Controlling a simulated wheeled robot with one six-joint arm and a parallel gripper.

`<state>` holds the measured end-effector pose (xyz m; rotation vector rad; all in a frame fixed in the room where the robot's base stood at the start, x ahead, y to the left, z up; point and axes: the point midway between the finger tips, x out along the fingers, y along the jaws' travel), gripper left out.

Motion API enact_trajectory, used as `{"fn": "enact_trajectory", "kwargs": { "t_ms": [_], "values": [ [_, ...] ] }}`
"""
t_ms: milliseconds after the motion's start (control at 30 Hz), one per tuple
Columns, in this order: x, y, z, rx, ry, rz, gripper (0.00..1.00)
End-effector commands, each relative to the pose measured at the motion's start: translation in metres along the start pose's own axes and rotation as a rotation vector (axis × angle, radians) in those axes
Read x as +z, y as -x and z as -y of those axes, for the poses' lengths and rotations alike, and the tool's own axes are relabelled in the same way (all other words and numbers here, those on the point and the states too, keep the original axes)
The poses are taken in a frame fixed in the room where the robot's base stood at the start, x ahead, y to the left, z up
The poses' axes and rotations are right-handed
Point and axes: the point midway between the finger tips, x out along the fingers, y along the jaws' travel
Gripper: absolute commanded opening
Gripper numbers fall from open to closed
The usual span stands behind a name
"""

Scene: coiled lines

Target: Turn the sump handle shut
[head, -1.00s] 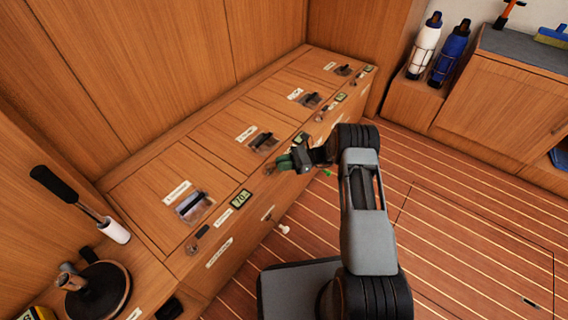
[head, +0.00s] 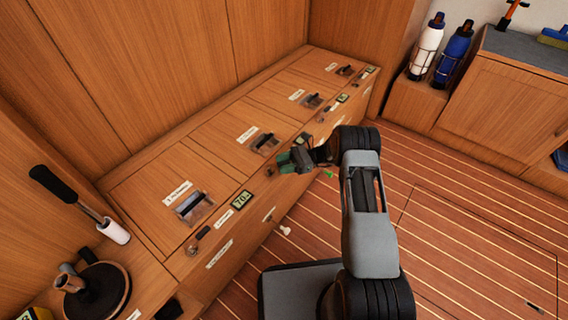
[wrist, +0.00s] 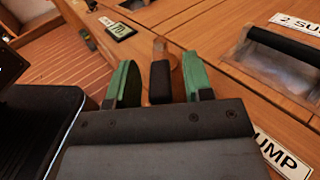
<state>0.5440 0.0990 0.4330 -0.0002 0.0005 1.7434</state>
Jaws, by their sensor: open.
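In the wrist view, the black sump handle (wrist: 160,82) stands between the two green fingers of my gripper (wrist: 160,84). The gripper is open, with a visible gap on both sides of the handle. A copper-brown part (wrist: 160,48) shows just beyond the handle. A label reading "SUMP" (wrist: 287,157) is at the lower right, partly cut off. In the head view, my gripper (head: 290,161) is at the front edge of the bench, by the second panel, and hides the handle there.
The "2 SUMP" lid label (wrist: 298,22) and a clear window with a black bar (wrist: 285,58) lie right of the gripper. A small display (wrist: 119,31) is beyond it. In the head view, another black handle (head: 203,232) sits nearer, and the striped floor (head: 460,215) is open.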

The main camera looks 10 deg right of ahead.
Motion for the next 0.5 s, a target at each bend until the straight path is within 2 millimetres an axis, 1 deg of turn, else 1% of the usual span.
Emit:
{"fn": "enact_trajectory", "kwargs": {
  "t_ms": [167,267,367,500],
  "values": [
    [0.000,0.002,0.000,-0.002,0.000,0.000,0.47],
    [0.001,0.009,0.000,-0.004,0.001,0.000,0.47],
    [0.002,0.023,0.001,-0.005,0.000,0.000,0.47],
    [0.002,0.052,0.000,-0.007,0.002,0.001,0.47]
  ]
}}
